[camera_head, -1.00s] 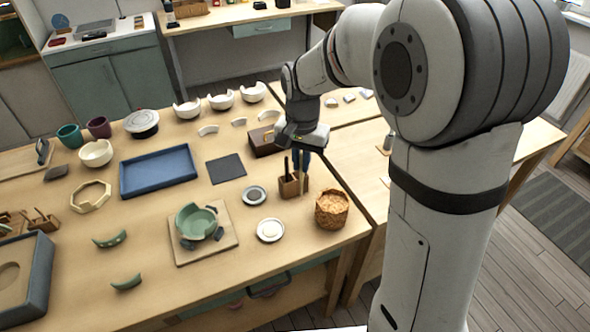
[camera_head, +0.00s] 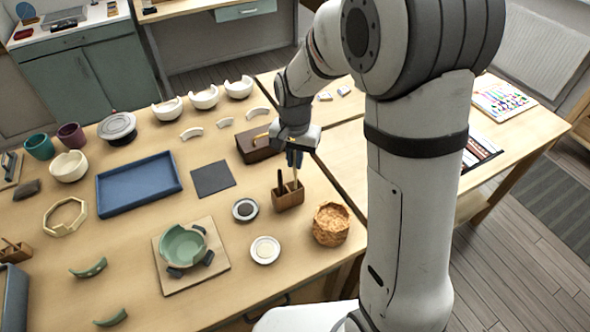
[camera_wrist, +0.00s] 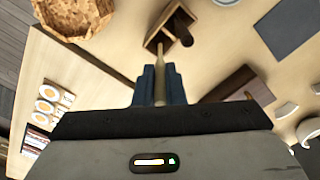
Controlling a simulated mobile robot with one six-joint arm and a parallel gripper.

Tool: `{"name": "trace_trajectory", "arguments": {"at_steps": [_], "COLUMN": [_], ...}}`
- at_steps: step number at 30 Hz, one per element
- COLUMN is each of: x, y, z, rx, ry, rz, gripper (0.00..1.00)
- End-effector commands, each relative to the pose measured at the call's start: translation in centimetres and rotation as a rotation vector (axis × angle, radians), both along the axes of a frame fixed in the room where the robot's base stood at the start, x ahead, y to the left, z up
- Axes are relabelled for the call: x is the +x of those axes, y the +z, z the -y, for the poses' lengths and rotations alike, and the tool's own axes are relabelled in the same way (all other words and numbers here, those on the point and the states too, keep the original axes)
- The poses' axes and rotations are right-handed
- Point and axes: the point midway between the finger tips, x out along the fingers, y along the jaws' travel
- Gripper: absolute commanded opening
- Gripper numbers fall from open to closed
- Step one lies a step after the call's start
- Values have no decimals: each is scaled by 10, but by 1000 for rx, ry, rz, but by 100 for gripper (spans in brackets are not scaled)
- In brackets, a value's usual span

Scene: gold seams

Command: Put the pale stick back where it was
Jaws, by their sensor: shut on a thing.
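My gripper (camera_head: 294,158) points down above a small wooden holder (camera_head: 288,198), shut on the pale stick (camera_head: 295,174). The stick hangs nearly upright from the fingers, and its lower end meets the holder's right part in the head view. In the wrist view the stick (camera_wrist: 160,84) sits between the blue fingers (camera_wrist: 160,88) and runs toward the holder (camera_wrist: 152,40). I cannot tell whether its tip is inside or just above a compartment. A dark stick (camera_head: 280,180) stands in the holder's left part; it also shows in the wrist view (camera_wrist: 186,30).
A woven basket (camera_head: 330,225) stands close at the holder's right front. A small dark-centred dish (camera_head: 245,210) and a white dish (camera_head: 265,250) lie to the left. A brown box (camera_head: 255,147) is behind. A dark mat (camera_head: 213,179) and blue tray (camera_head: 138,184) lie farther left.

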Motion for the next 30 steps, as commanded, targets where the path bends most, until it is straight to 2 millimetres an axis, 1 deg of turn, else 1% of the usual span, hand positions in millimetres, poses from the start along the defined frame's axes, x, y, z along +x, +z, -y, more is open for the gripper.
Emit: {"name": "trace_trajectory", "arguments": {"at_steps": [6, 9, 17, 20, 21, 28, 30], "x": [-2, -1, -1, -1, -1, -1, -1], "y": [-29, -37, -39, -42, -42, -41, -41], "z": [-3, -3, -4, -4, -4, -4, -4], "rx": [-1, -1, 0, 0, 0, 0, 0], "ry": [7, 8, 9, 9, 9, 10, 10], "rz": [-5, -1, 0, 0, 0, 0, 0], "gripper": [0, 0, 0, 0, 12, 30, 32]}}
